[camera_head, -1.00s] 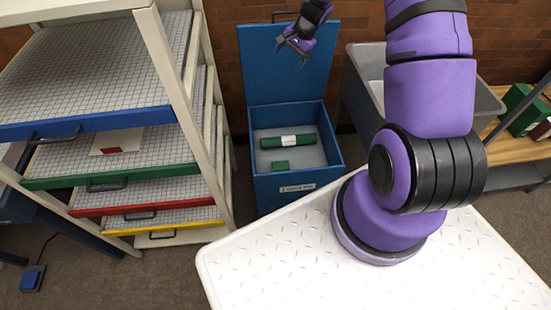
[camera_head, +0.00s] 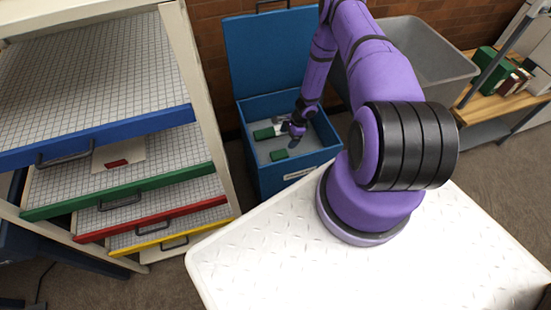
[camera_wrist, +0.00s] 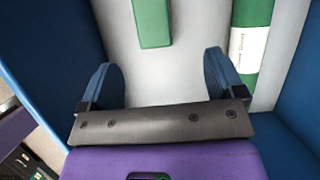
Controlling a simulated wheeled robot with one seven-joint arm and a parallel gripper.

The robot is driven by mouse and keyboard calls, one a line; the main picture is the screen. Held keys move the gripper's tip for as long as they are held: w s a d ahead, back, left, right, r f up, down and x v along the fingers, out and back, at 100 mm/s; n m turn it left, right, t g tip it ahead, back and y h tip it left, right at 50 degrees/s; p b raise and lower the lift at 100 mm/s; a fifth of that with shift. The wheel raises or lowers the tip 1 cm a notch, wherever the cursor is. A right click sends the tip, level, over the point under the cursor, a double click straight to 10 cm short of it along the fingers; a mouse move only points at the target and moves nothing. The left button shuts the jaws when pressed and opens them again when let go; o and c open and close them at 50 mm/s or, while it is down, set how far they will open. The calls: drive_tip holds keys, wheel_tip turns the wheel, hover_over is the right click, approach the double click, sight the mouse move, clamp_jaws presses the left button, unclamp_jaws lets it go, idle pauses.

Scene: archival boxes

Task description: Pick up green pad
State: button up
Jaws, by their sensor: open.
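The green pad (camera_head: 279,155) is a small flat green block on the pale floor of the open blue box. In the wrist view the green pad (camera_wrist: 152,22) lies at the top, beyond my fingertips and roughly in line with the gap between them. My gripper (camera_head: 297,131) is inside the box opening, its two fingers (camera_wrist: 162,78) spread with nothing between them. A longer green roll with a white label (camera_wrist: 250,42) lies to the right in the wrist view. In the head view my gripper partly hides this roll.
The blue box (camera_head: 268,190) has walls close around my gripper, and its raised lid (camera_head: 270,55) stands behind. A shelf rack with coloured trays (camera_head: 115,190) is at the left. A grey bin (camera_head: 430,50) and a wooden shelf (camera_head: 485,92) are at the right.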

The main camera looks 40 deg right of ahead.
sight(280, 154)
drive_tip(key=shift+s+x, duration=0.2)
drive_tip(key=shift+x, duration=1.85)
drive_tip(key=shift+s+x, duration=0.2)
drive_tip(key=shift+x, duration=1.85)
drive_tip(key=shift+s+x, duration=0.25)
drive_tip(key=shift+x, duration=1.8)
drive_tip(key=c, duration=1)
wheel_tip(280, 154, up, 10)
